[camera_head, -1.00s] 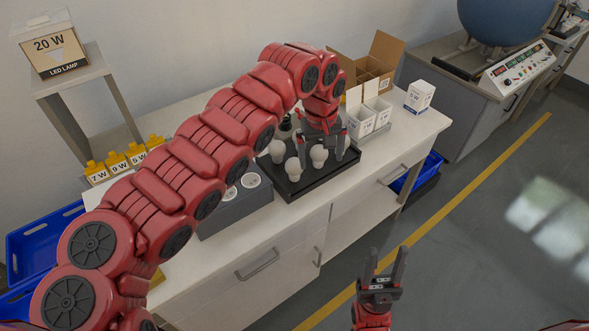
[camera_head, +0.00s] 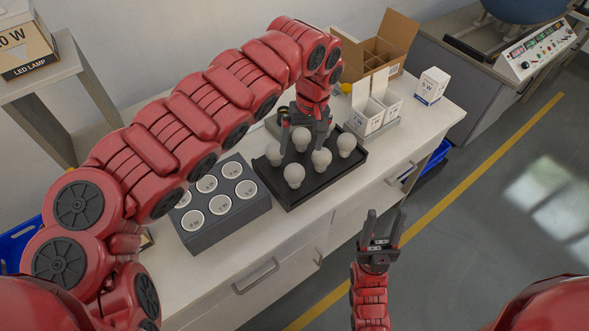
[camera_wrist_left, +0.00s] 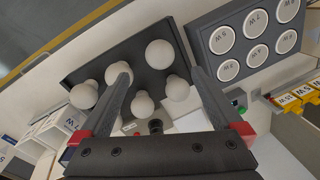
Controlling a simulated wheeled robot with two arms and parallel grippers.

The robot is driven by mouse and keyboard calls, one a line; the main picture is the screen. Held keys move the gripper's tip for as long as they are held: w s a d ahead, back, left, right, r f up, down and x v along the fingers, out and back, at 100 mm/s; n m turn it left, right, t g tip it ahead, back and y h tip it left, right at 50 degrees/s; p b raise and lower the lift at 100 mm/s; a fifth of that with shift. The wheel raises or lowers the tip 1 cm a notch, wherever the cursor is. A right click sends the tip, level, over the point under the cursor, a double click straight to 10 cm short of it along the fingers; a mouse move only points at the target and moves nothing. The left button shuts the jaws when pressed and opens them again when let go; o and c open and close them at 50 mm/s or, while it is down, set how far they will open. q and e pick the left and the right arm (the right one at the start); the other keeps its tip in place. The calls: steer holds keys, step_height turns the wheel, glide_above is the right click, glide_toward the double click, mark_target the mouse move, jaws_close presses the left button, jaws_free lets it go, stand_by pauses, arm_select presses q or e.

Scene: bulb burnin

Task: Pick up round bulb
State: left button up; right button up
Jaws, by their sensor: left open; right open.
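Several white round bulbs stand on a black tray (camera_head: 300,194): one at the front (camera_head: 294,175), one front right (camera_head: 321,158), one at the right (camera_head: 346,143), one at the back (camera_head: 301,139) and one at the left, partly hidden (camera_head: 274,153). My left gripper (camera_head: 302,147) is open above the tray's back side, among the bulbs in the picture. In the left wrist view, its open fingers (camera_wrist_left: 161,79) span the area of a bulb (camera_wrist_left: 177,88), and nothing is clearly gripped. My right gripper (camera_head: 383,232) is open and empty, in front of the table.
A grey block with round labelled sockets (camera_head: 214,228) is left of the tray. White cartons (camera_head: 374,108), an open cardboard box (camera_head: 378,50) and a white box (camera_head: 432,86) stand behind and right. The floor at right is clear.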

mark_target(296, 169)
arm_select(q)
steer(key=f, duration=0.2)
steer(key=f+p, duration=0.1)
steer(key=f, duration=0.2)
steer(key=a+f+p, duration=0.1)
steer(key=f, duration=0.1)
steer(key=shift+s+f, duration=0.1)
steer(key=shift+f, duration=0.55)
steer(key=shift+s+f+p, duration=0.15)
steer(key=shift+f+p, duration=0.15)
steer(key=shift+f, duration=0.2)
steer(key=f, duration=0.2)
steer(key=f+p, duration=0.1)
steer(key=shift+a+f, duration=0.2)
steer(key=shift+a, duration=0.05)
steer(key=shift+a+f, duration=0.1)
steer(key=shift+f, duration=0.35)
steer(key=c, duration=1.3)
steer(key=shift+r, duration=0.15)
